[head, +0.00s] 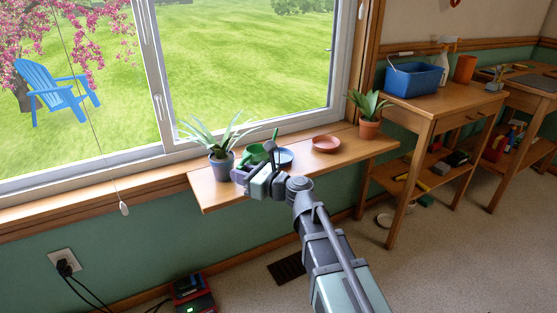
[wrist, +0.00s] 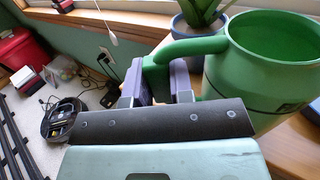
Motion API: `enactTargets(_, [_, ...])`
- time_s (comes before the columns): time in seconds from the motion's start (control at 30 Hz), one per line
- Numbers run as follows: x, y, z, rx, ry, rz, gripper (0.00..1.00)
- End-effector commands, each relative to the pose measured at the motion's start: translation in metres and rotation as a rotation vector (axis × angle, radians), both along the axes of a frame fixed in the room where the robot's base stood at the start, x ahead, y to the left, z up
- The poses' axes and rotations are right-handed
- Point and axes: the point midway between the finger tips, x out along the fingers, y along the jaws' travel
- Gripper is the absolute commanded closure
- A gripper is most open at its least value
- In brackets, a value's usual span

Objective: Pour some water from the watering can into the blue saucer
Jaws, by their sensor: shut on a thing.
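The green watering can (head: 257,152) is over the wooden sill shelf, partly hidden behind my gripper (head: 243,174) in the head view. In the wrist view, the can (wrist: 275,50) is large at the right, open top showing and looking roughly upright. My gripper (wrist: 158,85) is shut on its green handle (wrist: 190,47). No water shows inside the can. The blue saucer (head: 286,156) lies on the shelf just right of the can, partly hidden by the can and my arm. I cannot tell whether the can touches the shelf.
A spiky plant in a blue-grey pot (head: 221,168) stands close on the left. A terracotta saucer (head: 326,143) and a potted plant (head: 369,128) stand to the right on the shelf (head: 350,152). The window is behind. A side table with a blue bin (head: 413,80) is further right.

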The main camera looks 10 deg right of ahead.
Motion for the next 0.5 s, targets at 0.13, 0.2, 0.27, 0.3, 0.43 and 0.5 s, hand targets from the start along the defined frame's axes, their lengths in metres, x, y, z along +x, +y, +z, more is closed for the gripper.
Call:
enactTargets(0.13, [-0.013, 0.009, 0.020, 0.000, 0.000, 0.001, 1.00])
enactTargets(0.2, [-0.018, 0.012, 0.026, 0.000, 0.000, 0.001, 1.00])
enactTargets(0.27, [-0.023, 0.015, 0.032, 0.000, 0.000, 0.001, 1.00])
enactTargets(0.3, [-0.025, 0.017, 0.035, 0.000, 0.000, 0.001, 1.00])
enactTargets(0.43, [-0.034, 0.024, 0.045, 0.001, 0.001, 0.001, 1.00])
enactTargets(0.5, [-0.036, 0.025, 0.046, 0.001, 0.001, 0.001, 1.00])
